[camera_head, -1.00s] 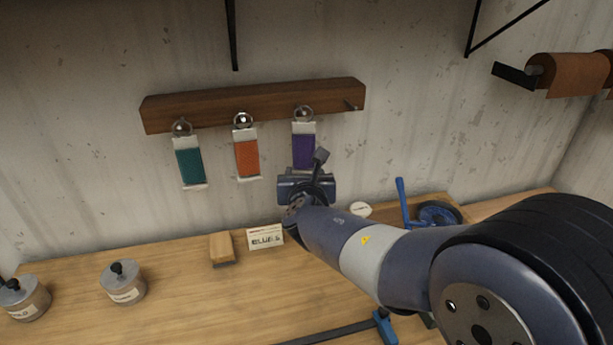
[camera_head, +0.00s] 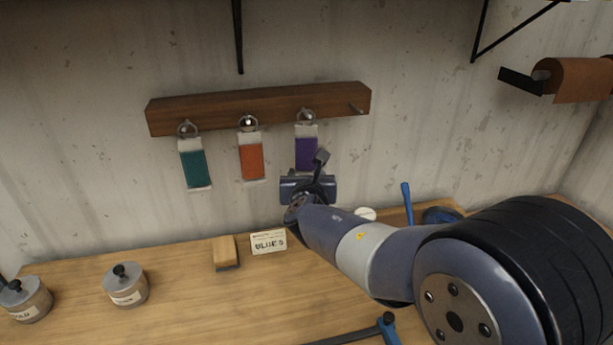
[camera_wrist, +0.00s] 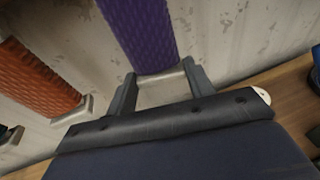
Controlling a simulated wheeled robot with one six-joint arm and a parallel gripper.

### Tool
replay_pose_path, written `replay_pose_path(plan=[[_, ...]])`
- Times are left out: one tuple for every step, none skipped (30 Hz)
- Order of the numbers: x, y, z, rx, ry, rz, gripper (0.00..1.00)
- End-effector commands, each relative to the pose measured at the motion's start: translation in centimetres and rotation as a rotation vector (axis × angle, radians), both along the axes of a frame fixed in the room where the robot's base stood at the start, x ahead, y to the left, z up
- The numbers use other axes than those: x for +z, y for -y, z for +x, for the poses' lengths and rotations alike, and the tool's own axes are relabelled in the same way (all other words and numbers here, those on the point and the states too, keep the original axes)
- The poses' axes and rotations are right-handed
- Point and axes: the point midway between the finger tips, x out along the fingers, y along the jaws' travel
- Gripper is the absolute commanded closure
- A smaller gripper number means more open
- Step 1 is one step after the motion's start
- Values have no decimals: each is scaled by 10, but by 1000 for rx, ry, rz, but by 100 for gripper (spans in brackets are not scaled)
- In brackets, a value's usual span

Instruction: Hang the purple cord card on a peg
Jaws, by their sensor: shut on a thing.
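The purple cord card (camera_head: 306,153) is upright at the wooden peg rail (camera_head: 260,108), its ring at the third peg from the left. Whether the ring is fully over that peg I cannot tell. My gripper (camera_head: 308,172) is at the card's lower end, and my wrist hides that end in the head view. In the wrist view the gripper (camera_wrist: 160,85) is shut on the pale bottom edge of the purple card (camera_wrist: 142,30), one finger at each side. The rightmost peg (camera_head: 357,108) is bare.
A teal card (camera_head: 194,165) and an orange card (camera_head: 252,160) hang to the left on the rail. Below are a wooden block (camera_head: 225,251), a label card (camera_head: 269,243) and lidded jars (camera_head: 126,287) on the bench. A leather roll (camera_head: 575,80) is at upper right.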

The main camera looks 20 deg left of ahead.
Motion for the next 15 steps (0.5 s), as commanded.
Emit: replay_pose_path(plan=[[0,0,0,0,1,0,77],[0,0,0,0,1,0,77],[0,0,0,0,1,0,77],[0,0,0,0,1,0,77],[0,0,0,0,1,0,77],[0,0,0,0,1,0,77],[0,0,0,0,1,0,77],[0,0,0,0,1,0,49],[0,0,0,0,1,0,46],[0,0,0,0,1,0,43],[0,0,0,0,1,0,41],[0,0,0,0,1,0,38],[0,0,0,0,1,0,35],[0,0,0,0,1,0,33],[0,0,0,0,1,0,29]])
